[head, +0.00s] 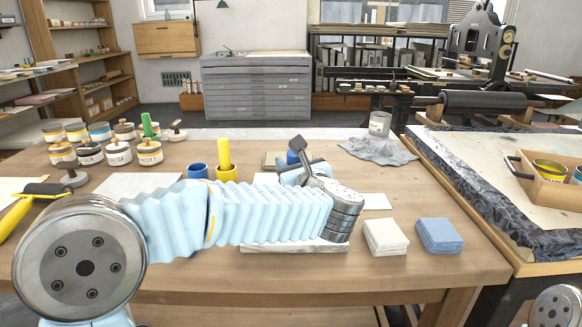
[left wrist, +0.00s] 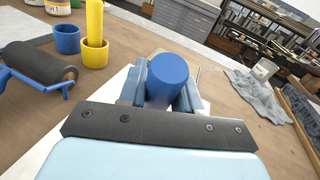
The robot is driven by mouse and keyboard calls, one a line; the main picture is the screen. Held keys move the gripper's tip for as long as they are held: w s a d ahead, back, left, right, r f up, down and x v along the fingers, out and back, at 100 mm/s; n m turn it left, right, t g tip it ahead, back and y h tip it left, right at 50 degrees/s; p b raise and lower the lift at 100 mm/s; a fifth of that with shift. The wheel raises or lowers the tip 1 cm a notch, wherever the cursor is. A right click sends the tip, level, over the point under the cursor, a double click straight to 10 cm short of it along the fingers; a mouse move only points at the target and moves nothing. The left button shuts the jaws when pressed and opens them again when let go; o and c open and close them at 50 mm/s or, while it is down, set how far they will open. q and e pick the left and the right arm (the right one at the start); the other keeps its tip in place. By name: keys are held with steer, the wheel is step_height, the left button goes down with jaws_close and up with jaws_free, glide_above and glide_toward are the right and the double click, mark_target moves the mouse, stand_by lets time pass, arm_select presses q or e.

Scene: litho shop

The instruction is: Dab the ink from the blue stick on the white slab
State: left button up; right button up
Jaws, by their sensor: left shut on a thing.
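My left gripper (head: 297,172) is shut on the blue stick (left wrist: 168,80), gripping it between its two fingers. The stick's rounded blue top also shows in the head view (head: 292,157). The white slab (head: 293,247) lies under my left arm, with its front edge showing below the arm. In the left wrist view a white surface (left wrist: 108,92), likely the slab, shows around the fingers. The stick's lower end is hidden, so I cannot tell whether it touches the slab. My right gripper is out of view.
An empty blue cup (head: 198,171) stands beside a yellow cup (head: 226,173) holding a yellow stick (head: 223,152). A blue-framed roller (left wrist: 40,65) lies left of the gripper. White (head: 385,237) and blue (head: 438,235) cloth stacks lie at right. A grey rag (head: 378,150) lies behind.

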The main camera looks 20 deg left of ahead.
arm_select(q)
steer(key=shift+r+p, duration=0.8)
steer(key=shift+r, duration=2.2)
